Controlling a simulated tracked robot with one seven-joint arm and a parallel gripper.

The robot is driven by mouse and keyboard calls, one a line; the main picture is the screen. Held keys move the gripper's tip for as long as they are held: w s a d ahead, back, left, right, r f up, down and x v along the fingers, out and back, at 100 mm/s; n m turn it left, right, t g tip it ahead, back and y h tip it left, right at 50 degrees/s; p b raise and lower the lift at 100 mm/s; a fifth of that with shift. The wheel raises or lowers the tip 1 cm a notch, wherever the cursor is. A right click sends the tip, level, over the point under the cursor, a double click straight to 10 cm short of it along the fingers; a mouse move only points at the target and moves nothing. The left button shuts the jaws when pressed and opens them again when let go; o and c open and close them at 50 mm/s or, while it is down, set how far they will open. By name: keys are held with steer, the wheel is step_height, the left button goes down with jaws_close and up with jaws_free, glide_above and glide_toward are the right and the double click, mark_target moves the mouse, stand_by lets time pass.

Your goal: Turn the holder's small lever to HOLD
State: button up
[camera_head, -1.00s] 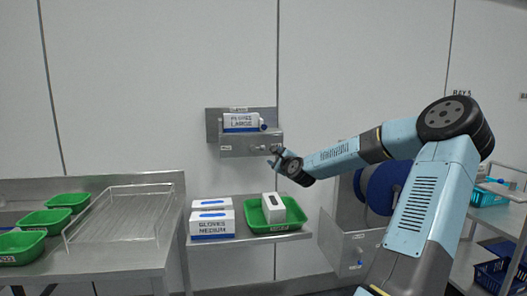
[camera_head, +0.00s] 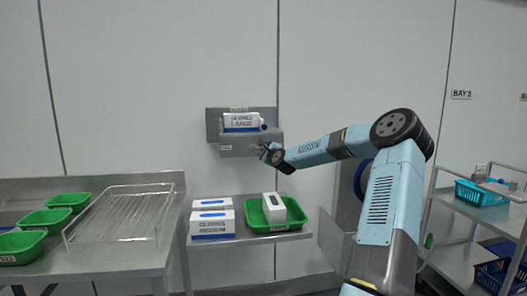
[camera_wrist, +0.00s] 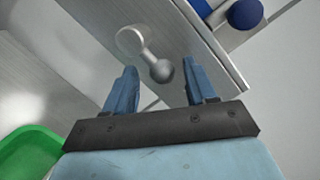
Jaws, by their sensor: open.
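The holder (camera_head: 237,148) is a grey metal wall bracket with a box marked GLOVES LARGE (camera_head: 241,121) in it. In the wrist view the holder's front face (camera_wrist: 190,35) runs diagonally at the top. Its small lever (camera_wrist: 148,54) is a grey round hub with a short arm and a ball end. My gripper (camera_wrist: 160,78) is open, with a blue finger on either side of the lever's ball end and clear space between. I cannot see finger contact. In the head view my gripper (camera_head: 264,148) is at the holder's lower right and hides the lever. No HOLD mark is readable.
A dark blue knob (camera_wrist: 245,14) sits at the holder's right end, close to my right finger's side. Below is a shelf (camera_head: 262,238) with glove boxes (camera_head: 212,224) and a green tray (camera_head: 300,216) holding a white device (camera_head: 274,208). A steel bench (camera_head: 100,262) stands left.

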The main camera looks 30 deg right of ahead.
steer(key=shift+w, duration=0.3)
steer(key=c, duration=1)
steer(key=shift+c, duration=0.2)
